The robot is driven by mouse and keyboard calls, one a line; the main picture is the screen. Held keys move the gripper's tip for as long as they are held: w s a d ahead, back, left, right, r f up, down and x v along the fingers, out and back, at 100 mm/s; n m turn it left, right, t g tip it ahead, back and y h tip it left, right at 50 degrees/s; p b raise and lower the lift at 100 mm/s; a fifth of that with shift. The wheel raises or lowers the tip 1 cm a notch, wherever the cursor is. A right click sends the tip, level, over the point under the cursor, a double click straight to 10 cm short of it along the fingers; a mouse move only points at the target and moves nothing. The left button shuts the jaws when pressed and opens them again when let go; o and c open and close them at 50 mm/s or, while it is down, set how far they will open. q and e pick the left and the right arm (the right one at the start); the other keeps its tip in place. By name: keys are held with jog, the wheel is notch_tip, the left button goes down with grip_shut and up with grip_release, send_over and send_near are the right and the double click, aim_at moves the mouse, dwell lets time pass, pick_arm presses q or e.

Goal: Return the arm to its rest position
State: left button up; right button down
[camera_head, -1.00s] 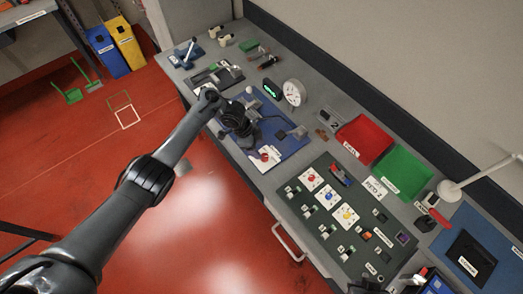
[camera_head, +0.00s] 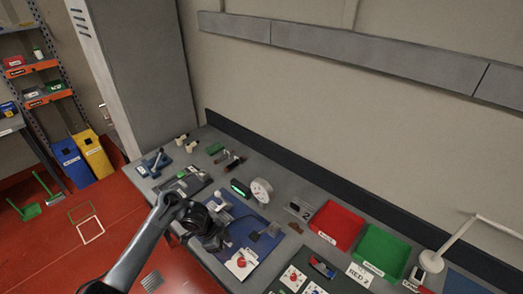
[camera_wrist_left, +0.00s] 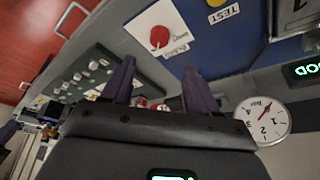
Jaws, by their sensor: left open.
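My left arm (camera_head: 150,245) comes in from the lower left in the head view. Its black left gripper (camera_head: 212,232) is above the blue mat (camera_head: 262,222) near the bench's front edge. In the left wrist view its two fingers (camera_wrist_left: 160,82) stand apart with nothing between them. A white card with a red knob (camera_head: 241,264) lies just right of the gripper in the head view; it also shows in the left wrist view (camera_wrist_left: 158,37). My right gripper is not in view.
A white round dial (camera_head: 261,190) and a green-lit display (camera_head: 240,188) stand behind the gripper. A red tray (camera_head: 337,225) and a green tray (camera_head: 381,252) are to the right. A dark board with cards (camera_head: 290,283) is at the bottom. The red floor (camera_head: 120,215) is open at left.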

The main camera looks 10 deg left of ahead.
pick_arm(q)
jog(key=s+d+f, duration=0.1)
jog(key=d+f+t+p, duration=0.1)
jog(key=d, duration=0.1)
jog(key=s+d+f+n+t, duration=0.1)
jog(key=f, duration=0.1)
jog(key=shift+s+d+y, duration=0.35)
jog(key=shift+y, duration=0.05)
jog(key=s+a+r+n+y+p, duration=0.1)
jog(key=s+r+n, duration=0.3)
jog(key=s, duration=0.6)
jog(key=s+a+r+n+y+p, duration=0.1)
jog(key=s+r+n, duration=0.3)
jog(key=s, duration=0.5)
jog(key=s+a+r+n+y+p, duration=0.1)
jog(key=s+r+n, duration=0.3)
jog(key=s, duration=0.6)
jog(key=shift+s+a+r+p, duration=0.3)
jog(key=shift+a+r+p, duration=0.2)
jog(key=shift+a+p, duration=0.3)
